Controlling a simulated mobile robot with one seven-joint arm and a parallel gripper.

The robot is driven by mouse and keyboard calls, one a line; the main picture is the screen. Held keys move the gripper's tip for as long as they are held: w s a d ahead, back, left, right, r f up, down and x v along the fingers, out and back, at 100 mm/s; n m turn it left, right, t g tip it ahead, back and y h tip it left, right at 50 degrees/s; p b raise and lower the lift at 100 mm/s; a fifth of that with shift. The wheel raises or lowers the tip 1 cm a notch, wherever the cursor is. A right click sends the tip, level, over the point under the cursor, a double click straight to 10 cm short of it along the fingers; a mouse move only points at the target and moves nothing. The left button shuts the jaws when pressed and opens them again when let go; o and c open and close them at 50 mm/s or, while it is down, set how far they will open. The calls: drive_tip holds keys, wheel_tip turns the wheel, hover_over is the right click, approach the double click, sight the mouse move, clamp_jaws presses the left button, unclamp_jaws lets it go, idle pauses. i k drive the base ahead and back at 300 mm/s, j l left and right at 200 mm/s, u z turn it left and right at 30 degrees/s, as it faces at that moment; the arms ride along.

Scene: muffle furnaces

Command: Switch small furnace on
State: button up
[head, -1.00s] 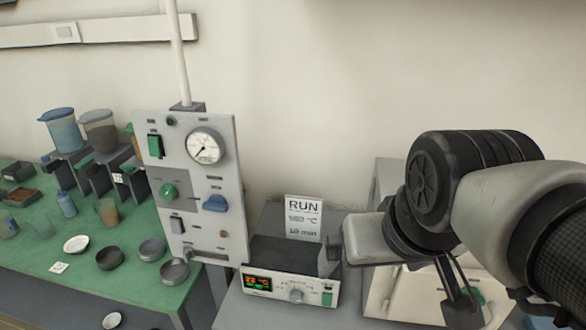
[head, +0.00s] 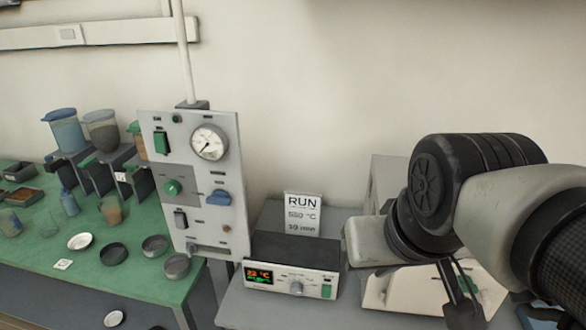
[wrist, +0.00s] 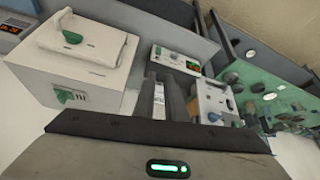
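A low control unit (head: 292,277) stands on the grey bench, with a lit display (head: 259,275) reading about 22 °C, a round knob (head: 296,288) and a green switch (head: 326,291) at its right end. It also shows in the wrist view (wrist: 178,60). A white box-shaped furnace (wrist: 85,60) with green handles is left of it in the wrist view; in the head view my arm mostly hides it. I cannot tell whether the switch is on. My gripper (head: 456,285) points down, right of the control unit and apart from it. Its dark fingers (wrist: 165,98) are apart and empty.
A card (head: 303,214) reading RUN, 550 °C and a time in minutes stands behind the control unit. An upright panel (head: 200,185) with a gauge and switches is to its left. A green table (head: 95,260) holds dishes and jars. The bench front is clear.

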sight(326, 288)
drive_tip(key=k+j+z, duration=0.1)
drive_tip(key=j+z, duration=0.25)
drive_tip(key=z, duration=0.15)
drive_tip(key=k+j+z, duration=0.1)
drive_tip(key=j+z, duration=0.2)
drive_tip(key=z, duration=0.2)
